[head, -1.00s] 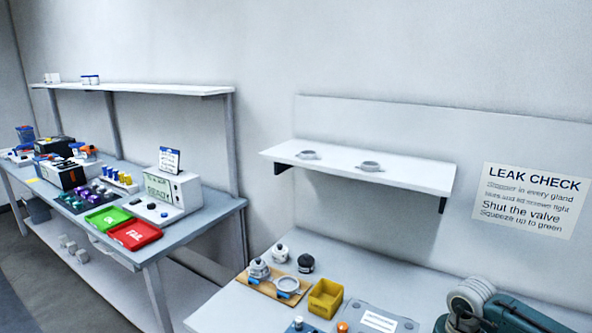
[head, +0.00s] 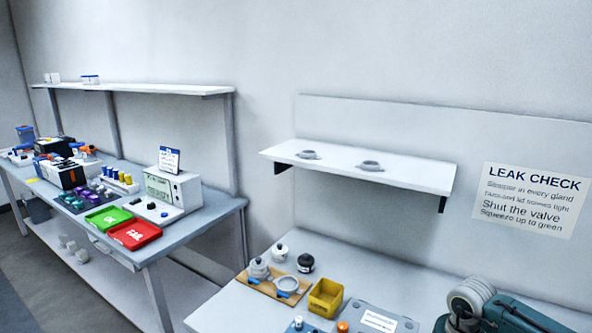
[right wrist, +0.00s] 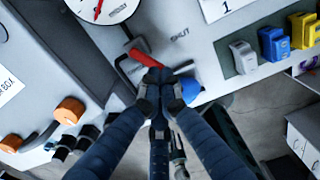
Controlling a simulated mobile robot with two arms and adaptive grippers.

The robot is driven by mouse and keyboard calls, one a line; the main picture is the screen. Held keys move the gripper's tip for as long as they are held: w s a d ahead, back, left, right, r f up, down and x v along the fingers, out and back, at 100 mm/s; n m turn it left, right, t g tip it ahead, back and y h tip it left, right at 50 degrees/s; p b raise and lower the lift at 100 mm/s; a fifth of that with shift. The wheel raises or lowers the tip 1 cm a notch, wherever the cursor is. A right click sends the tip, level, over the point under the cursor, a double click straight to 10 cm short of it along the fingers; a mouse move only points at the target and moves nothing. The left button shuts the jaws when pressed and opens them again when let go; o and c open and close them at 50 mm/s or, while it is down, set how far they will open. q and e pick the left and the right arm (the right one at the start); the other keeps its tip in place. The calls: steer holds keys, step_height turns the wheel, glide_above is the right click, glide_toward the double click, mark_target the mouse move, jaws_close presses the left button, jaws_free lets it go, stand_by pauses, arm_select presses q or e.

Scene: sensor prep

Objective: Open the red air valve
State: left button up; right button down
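The red air valve handle (right wrist: 145,57) is a red lever on a grey panel in the right wrist view, near the printed word SHUT (right wrist: 180,35). My right gripper (right wrist: 159,84) has its dark fingertips close together at the handle's lower right end and overlaps it. The fingers look shut. The tips hide that end of the lever, so I cannot tell whether they grip it or only touch it. My left gripper is in neither view. The valve cannot be made out in the head view.
A round gauge (right wrist: 103,5) is at the panel's top. Orange knobs (right wrist: 70,109) are on the left. Grey, blue and yellow blocks (right wrist: 272,45) line the right. In the head view, a yellow bin (head: 325,298) stands on the near bench beside a wooden board (head: 262,287).

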steer(key=shift+f+b, duration=0.6)
steer(key=shift+f, duration=0.35)
steer(key=shift+a+r, duration=0.1)
steer(key=shift+a, duration=0.15)
steer(key=shift+w+a, duration=0.3)
steer(key=shift+a, duration=0.4)
stand_by(1.0)
steer(key=shift+w+a+b, duration=0.55)
steer(key=shift+w+a, duration=0.15)
stand_by(1.4)
step_height(320, 180, up, 6)
steer(key=p, duration=0.4)
steer(key=shift+d, duration=0.3)
stand_by(0.5)
